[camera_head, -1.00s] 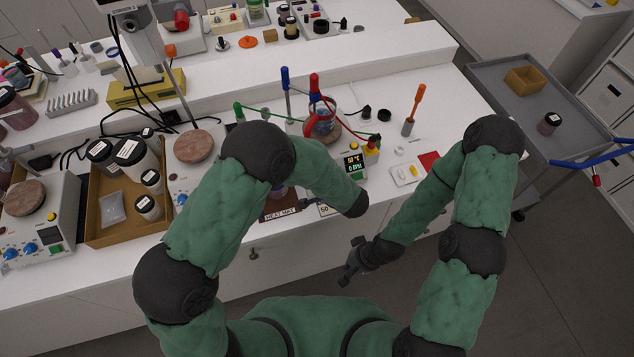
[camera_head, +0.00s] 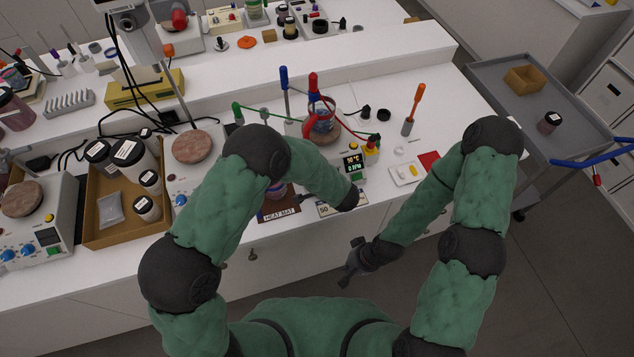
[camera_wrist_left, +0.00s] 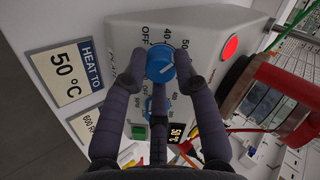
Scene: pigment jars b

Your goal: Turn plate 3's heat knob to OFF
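A blue heat knob (camera_wrist_left: 160,65) is on a pale hot plate front (camera_wrist_left: 205,35) in the left wrist view, with OFF, 40 and 50 marked around it. Its white pointer line is turned away from OFF, to the right. My left gripper (camera_wrist_left: 160,54) has a fingertip on each side of the knob, at or very near its rim; I cannot tell whether they press on it. The plate's display (camera_head: 352,164) reads 50 °C and 0 RPM. My right gripper (camera_head: 347,262) is open and empty before the bench.
A second blue knob (camera_wrist_left: 148,108) and a green switch (camera_wrist_left: 139,132) sit near the fingers. A "HEAT TO 50 °C" card (camera_wrist_left: 66,72) stands beside the plate. A flask with red tubing (camera_head: 322,117) stands on the plate. A box of jars (camera_head: 101,232) is left.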

